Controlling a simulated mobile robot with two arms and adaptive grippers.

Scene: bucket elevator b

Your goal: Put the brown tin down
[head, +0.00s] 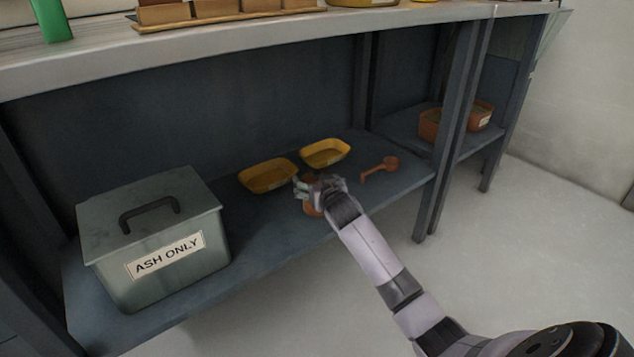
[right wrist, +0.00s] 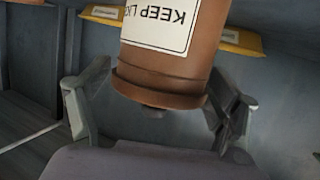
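The brown tin (right wrist: 165,65) fills the upper middle of the right wrist view. Its white label reads upside down there, and a rim with a small knob faces the camera. In the head view the tin (head: 312,208) shows only in part, at the shelf's front edge, mostly hidden by my right gripper (head: 316,188). I cannot tell whether the tin's far end touches the shelf. My left gripper is out of view.
The lower shelf (head: 265,238) holds a grey lidded box (head: 150,240) marked ASH ONLY, two yellow trays (head: 268,176) (head: 326,152) and an orange scoop (head: 380,167). Orange containers (head: 455,120) stand farther right. The worktop (head: 250,37) overhangs the shelf. Shelf space between box and gripper is clear.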

